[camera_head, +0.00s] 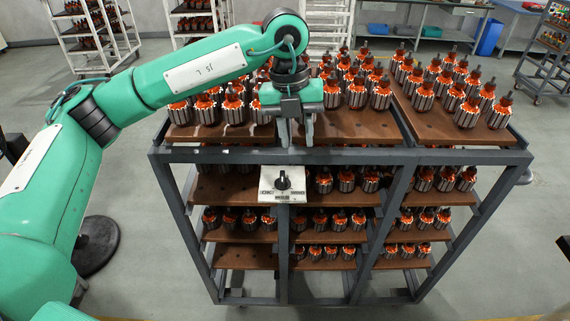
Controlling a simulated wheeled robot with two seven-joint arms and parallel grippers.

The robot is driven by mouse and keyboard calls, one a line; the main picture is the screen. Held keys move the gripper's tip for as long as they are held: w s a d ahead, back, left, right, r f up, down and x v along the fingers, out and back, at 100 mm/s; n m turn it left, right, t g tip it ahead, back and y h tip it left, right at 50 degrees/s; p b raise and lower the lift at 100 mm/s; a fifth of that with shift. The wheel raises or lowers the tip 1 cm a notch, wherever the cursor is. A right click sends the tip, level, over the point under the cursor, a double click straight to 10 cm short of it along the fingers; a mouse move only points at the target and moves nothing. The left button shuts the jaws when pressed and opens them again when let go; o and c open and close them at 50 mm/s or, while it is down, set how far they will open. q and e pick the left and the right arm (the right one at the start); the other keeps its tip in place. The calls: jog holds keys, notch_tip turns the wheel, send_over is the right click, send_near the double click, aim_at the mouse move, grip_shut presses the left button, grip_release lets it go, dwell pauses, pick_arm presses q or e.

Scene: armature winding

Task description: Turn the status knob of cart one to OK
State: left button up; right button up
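The status knob (283,181) is a small black knob on a white plate (268,198) fixed to the front of the grey cart (350,156). Its pointer looks roughly upright, between small labels on the left and right that are too small to read surely. My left gripper (296,136) points down at the cart's front top rail, above and slightly right of the knob, apart from it. Its two fingers are spread with a gap and hold nothing visible. My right gripper is out of view.
The cart's brown shelves (435,124) carry many copper-wound armatures, some close behind my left gripper. Other racks (92,35) stand at the back left and back right (548,55). A blue bin (489,37) stands by a bench. The floor before the cart is clear.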

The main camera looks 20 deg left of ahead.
aim_at(282, 175)
pick_arm(q)
jog(key=shift+n+y, duration=0.5)
jog(key=shift+y, duration=0.3)
jog(key=a+f+p, duration=0.1)
jog(key=f+p, duration=0.1)
jog(key=f, duration=0.1)
jog(key=a+f+p, duration=0.1)
jog(key=f+p, duration=0.1)
jog(key=f, duration=0.2)
jog(key=w+a+f+p, duration=0.1)
jog(key=f, duration=0.3)
jog(key=shift+a+p, duration=0.15)
jog(key=shift+p, duration=0.25)
jog(key=shift+f, duration=0.45)
jog(key=shift+c, duration=0.4)
grip_shut()
